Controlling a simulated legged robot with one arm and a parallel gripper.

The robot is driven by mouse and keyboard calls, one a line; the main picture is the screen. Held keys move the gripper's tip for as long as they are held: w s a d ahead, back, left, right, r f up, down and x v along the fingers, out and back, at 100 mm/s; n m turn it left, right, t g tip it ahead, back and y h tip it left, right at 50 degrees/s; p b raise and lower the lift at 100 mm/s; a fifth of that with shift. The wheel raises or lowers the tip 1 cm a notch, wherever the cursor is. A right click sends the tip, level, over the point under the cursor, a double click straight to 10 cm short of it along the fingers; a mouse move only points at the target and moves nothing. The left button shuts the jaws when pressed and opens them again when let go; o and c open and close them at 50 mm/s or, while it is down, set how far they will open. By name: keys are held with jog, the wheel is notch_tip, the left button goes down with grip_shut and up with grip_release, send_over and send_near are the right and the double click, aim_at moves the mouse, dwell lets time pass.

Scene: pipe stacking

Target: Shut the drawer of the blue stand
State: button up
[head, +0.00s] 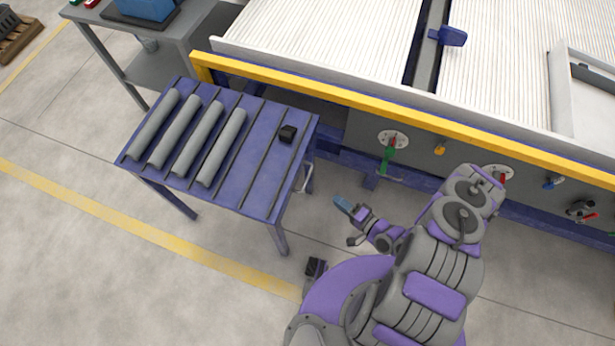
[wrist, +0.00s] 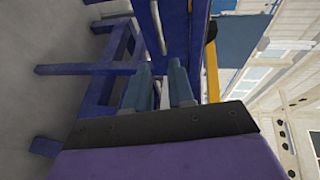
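The blue stand (head: 262,185) is at the left of the head view, with a slatted top. A pale metal bar like a handle (head: 306,178) shows on its right side; a similar bar shows at the top of the wrist view (wrist: 158,27) against a blue panel (wrist: 178,32). I cannot tell how far the drawer is out. My gripper (head: 343,204) is right of the stand, apart from it. In the wrist view its two blue-grey fingers (wrist: 160,68) are apart, with nothing held between them.
Several grey pipes (head: 173,132) lie on the stand, and a small black block (head: 288,133) sits near its right edge. A yellow rail (head: 380,100) borders the large machine behind. A grey table (head: 160,68) stands at back left. The floor before the stand is clear.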

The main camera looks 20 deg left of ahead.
aim_at(307, 178)
jog(key=b+x, duration=0.5)
jog(key=x, duration=1.1)
jog(key=shift+c, duration=0.4)
grip_shut()
